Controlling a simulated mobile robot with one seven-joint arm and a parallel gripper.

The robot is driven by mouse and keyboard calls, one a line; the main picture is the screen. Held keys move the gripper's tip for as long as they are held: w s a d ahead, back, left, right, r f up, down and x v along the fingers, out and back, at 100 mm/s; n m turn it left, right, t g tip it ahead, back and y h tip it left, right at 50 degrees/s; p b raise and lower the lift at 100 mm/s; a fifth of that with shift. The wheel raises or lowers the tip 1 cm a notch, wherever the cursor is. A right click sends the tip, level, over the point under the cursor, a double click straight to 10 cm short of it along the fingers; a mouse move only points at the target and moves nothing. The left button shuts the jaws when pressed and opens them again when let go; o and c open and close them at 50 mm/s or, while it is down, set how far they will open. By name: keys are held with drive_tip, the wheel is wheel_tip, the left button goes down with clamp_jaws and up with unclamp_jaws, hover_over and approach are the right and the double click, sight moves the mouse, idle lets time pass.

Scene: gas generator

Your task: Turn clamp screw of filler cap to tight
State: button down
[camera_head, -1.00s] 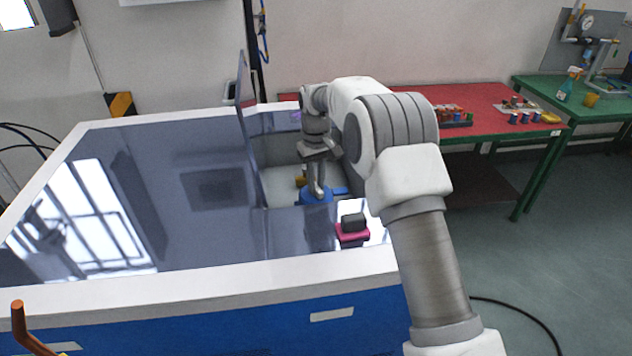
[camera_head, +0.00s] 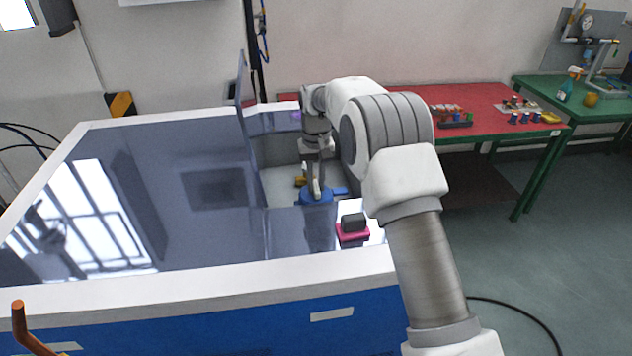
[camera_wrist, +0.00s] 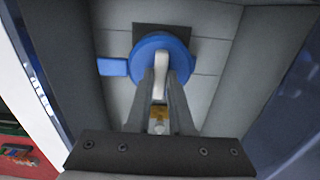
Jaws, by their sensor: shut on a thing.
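The filler cap is a blue round disc (camera_wrist: 148,47) with a blue tab at its left in the wrist view. In the head view it (camera_head: 316,196) sits low in the open recess of the generator. The clamp screw is a pale upright bar (camera_wrist: 161,72) across the cap. My gripper (camera_wrist: 161,80) is shut on this bar, one finger on each side. In the head view my gripper (camera_head: 315,188) points straight down onto the cap, and the fingertips are small there.
The recess has grey walls, and a raised lid panel (camera_head: 246,130) stands at its left. A black and pink item (camera_head: 353,228) sits on the generator top in front. A red table (camera_head: 480,121) stands behind.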

sight(316, 185)
drive_tip(key=c, duration=0.8)
unclamp_jaws()
drive_tip(key=shift+r, duration=0.1)
wheel_tip(316, 185, up, 17)
drive_tip(key=shift+r, duration=0.15)
drive_tip(key=shift+r, duration=0.1)
